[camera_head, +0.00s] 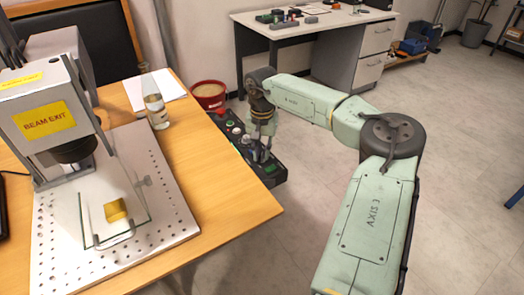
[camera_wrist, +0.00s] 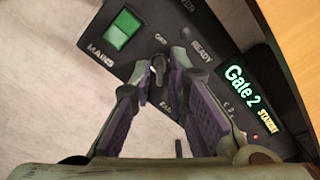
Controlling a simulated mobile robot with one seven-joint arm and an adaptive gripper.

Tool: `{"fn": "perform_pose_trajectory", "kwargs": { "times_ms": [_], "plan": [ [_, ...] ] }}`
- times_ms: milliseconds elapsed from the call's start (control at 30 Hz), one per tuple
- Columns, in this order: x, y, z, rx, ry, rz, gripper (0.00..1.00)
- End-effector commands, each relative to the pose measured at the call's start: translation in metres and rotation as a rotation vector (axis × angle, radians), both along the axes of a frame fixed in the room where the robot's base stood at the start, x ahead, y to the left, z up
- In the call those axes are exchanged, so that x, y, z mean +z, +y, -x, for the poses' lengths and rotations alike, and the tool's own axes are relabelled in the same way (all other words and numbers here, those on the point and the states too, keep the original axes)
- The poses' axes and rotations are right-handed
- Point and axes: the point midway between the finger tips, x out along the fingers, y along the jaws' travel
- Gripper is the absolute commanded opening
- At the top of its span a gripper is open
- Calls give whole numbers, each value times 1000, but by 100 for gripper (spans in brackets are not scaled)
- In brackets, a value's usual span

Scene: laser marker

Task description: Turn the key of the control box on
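The control box (camera_head: 271,173) is black and sits beside the right edge of the wooden table. In the wrist view its panel (camera_wrist: 158,22) shows a lit green MAINS switch (camera_wrist: 122,30), a READY label and a green "Gate 2" display (camera_wrist: 250,95). A small dark key (camera_wrist: 158,66) stands in its switch on the panel. My gripper (camera_wrist: 155,76) is over the panel with one purple-padded finger on each side of the key. A gap shows between fingers and key, so the gripper looks open. In the head view my gripper (camera_head: 262,154) is above the box, and the key cannot be made out.
The wooden table (camera_head: 225,200) holds the laser marker (camera_head: 50,115), its perforated plate (camera_head: 60,250) with a yellow block (camera_head: 115,210), and a glass bottle (camera_head: 154,103). A red bucket (camera_head: 208,95) stands behind the box. Open floor lies to the right.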

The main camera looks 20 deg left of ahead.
Motion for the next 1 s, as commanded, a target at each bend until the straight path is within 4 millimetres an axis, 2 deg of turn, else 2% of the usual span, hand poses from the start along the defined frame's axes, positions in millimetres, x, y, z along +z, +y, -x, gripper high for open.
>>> {"fn": "perform_pose_trajectory", "kwargs": {
  "times_ms": [200, 700, 1000],
  "plan": [
    [0, 0, 0, 0, 0, 0, 0],
    [0, 0, 0, -11, 0, 0, 0],
    [0, 0, -1, -139, 0, 0, 0]
  ]
}}
